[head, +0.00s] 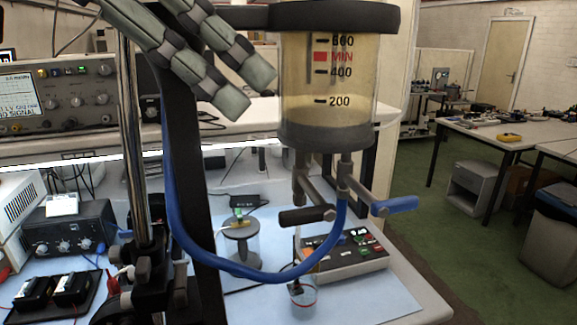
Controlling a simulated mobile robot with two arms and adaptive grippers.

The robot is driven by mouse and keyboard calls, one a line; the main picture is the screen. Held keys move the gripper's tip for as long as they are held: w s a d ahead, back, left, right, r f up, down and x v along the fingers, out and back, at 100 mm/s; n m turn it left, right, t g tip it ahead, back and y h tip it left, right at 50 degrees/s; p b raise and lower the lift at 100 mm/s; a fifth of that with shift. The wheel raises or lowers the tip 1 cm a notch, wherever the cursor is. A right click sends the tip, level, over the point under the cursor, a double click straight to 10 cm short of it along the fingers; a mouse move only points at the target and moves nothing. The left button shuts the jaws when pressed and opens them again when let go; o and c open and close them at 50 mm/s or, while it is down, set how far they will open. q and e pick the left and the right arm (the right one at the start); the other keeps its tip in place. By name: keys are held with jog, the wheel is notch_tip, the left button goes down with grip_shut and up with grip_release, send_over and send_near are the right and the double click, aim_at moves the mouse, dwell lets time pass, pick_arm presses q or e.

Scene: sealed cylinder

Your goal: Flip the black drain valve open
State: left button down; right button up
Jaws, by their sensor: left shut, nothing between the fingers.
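The sealed cylinder (325,110) is clear, holds yellowish liquid and hangs upright from a black collar. Two metal valves hang below its grey base. The black drain valve handle (303,215) lies nearly level, pointing left from its valve body. The blue valve handle (394,206) points right beside it. My left gripper (249,96) comes in from the upper left with grey-green fingers pointing down and right. It is shut and empty, left of the cylinder and well above the black handle, touching neither. My right gripper is not in view.
A blue hose (240,270) loops from the valves to the left. A small clear cup (302,292) stands on the bench under the black handle. A control box (345,255) sits behind. A chrome pole (134,150) and dark upright stand at left.

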aim_at(330, 205)
pick_arm(q)
jog(key=p+x, duration=0.1)
jog(key=x, duration=0.4)
jog(key=shift+d+f, duration=0.25)
jog(key=shift+d, duration=0.1)
jog(key=f, duration=0.3)
jog(key=shift+w+d+f, duration=0.15)
jog(key=shift+w+d, duration=0.05)
jog(key=shift+s+a+f+p, duration=0.1)
jog(key=shift+f+p, duration=0.25)
jog(key=shift+f, duration=0.25)
